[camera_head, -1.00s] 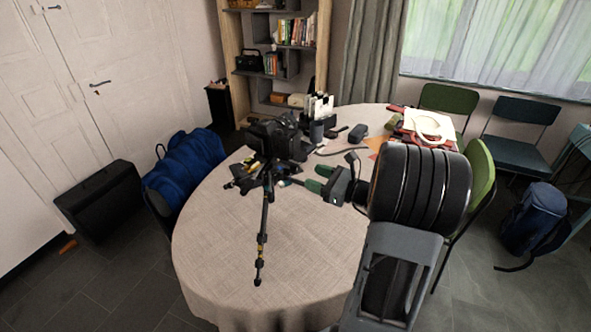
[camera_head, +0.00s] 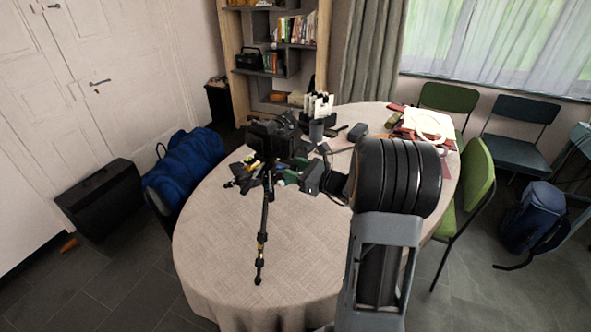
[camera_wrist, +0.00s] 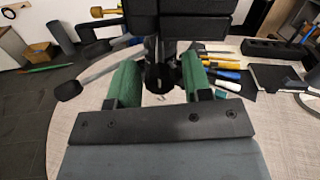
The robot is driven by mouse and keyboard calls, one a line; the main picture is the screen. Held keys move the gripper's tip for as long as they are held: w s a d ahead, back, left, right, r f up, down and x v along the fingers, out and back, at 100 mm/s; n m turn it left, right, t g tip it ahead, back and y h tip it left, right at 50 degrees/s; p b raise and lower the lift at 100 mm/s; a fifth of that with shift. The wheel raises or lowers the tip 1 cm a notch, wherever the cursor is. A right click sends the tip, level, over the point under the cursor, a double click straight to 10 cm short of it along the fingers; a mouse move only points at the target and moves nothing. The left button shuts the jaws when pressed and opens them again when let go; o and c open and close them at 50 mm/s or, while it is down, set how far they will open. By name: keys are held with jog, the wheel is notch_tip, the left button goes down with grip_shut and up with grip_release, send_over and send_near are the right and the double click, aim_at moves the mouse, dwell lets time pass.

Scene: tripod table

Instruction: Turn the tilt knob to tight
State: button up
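A black tripod (camera_head: 264,215) stands on the table with a black camera (camera_head: 272,138) on its head. My gripper (camera_head: 287,169) is beside the tripod head, just below the camera. In the wrist view its two green fingers (camera_wrist: 158,68) are apart, on either side of a dark rounded part (camera_wrist: 158,78) under the camera body (camera_wrist: 180,22). That part may be the tilt knob; I cannot tell for sure. Small gaps show between it and the fingers, so my gripper looks open. No tight marking is readable.
Tools with yellow and blue handles (camera_wrist: 222,66) lie right of the fingers in the wrist view. A dark cup (camera_head: 316,130) and papers (camera_head: 428,122) are behind. A green chair (camera_head: 474,170) stands at right.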

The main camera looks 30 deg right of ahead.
jog(key=c, duration=0.7)
jog(key=shift+r, duration=0.1)
jog(key=m+p, duration=0.3)
jog(key=p, duration=0.1)
jog(key=shift+r+m, duration=0.15)
jog(key=shift+m, duration=0.25)
jog(key=m+p, duration=0.5)
jog(key=shift+m, duration=0.3)
jog(key=m+p, duration=0.5)
jog(key=shift+m+p, duration=1.35)
jog(key=shift+m, duration=0.45)
jog(key=shift+f, duration=0.2)
